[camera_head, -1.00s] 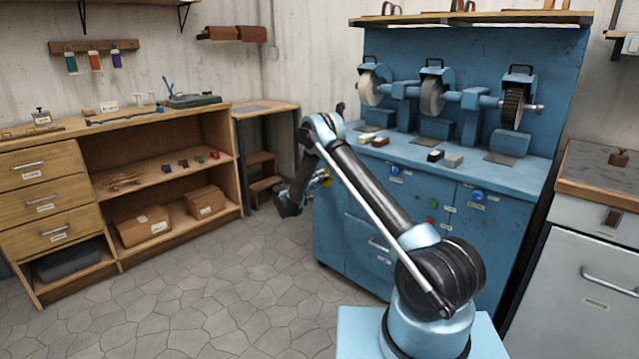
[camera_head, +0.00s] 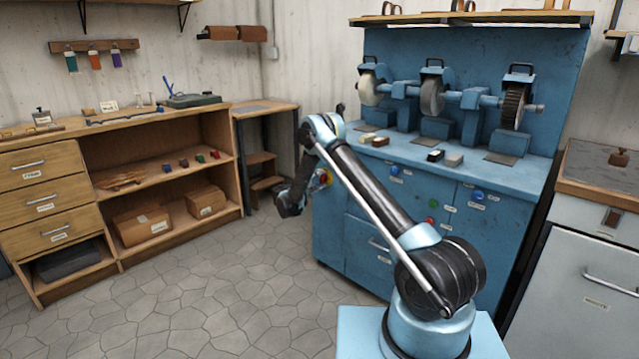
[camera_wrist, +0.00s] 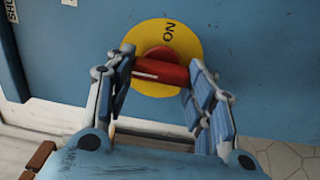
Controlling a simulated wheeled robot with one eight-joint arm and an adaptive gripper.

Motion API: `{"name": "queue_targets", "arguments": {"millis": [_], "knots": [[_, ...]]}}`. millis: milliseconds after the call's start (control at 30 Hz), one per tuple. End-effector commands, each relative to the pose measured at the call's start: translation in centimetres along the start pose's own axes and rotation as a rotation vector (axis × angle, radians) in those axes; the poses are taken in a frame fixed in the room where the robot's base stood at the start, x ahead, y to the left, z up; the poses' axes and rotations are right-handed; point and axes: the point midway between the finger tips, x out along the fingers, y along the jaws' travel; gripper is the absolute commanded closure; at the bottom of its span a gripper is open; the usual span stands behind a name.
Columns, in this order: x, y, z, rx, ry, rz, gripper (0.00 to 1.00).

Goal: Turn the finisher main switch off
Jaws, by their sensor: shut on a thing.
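The finisher main switch is a red rotary handle (camera_wrist: 160,72) on a round yellow plate (camera_wrist: 188,38) on the blue cabinet's side. The letters "ON" show rotated at the plate's top edge in the wrist view. The handle lies nearly level across that view, tilted slightly down to the right. My gripper (camera_wrist: 162,76) is shut on the handle, one finger at each end. In the head view, the switch (camera_head: 323,178) shows partly behind my gripper (camera_head: 311,187) at the cabinet's left side.
The blue finisher (camera_head: 345,235) carries several wheels, with small blocks on its top and coloured buttons on its front. A wooden shelf bench (camera_head: 160,185) stands at left, a small side table (camera_head: 265,108) beside it. The stone floor (camera_head: 220,290) between is clear.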

Motion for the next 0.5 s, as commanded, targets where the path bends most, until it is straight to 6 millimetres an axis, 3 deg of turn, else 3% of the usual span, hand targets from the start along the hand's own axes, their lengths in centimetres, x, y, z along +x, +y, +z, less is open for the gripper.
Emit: {"name": "queue_targets", "arguments": {"millis": [400,433,500], "knots": [[-0.24,-0.19,-0.16,-0.006,0.004,-0.004,0.75],[-0.24,-0.19,-0.16,-0.006,0.004,-0.004,0.46],[-0.22,-0.18,-0.12,-0.006,0.003,-0.003,0.31]]}}
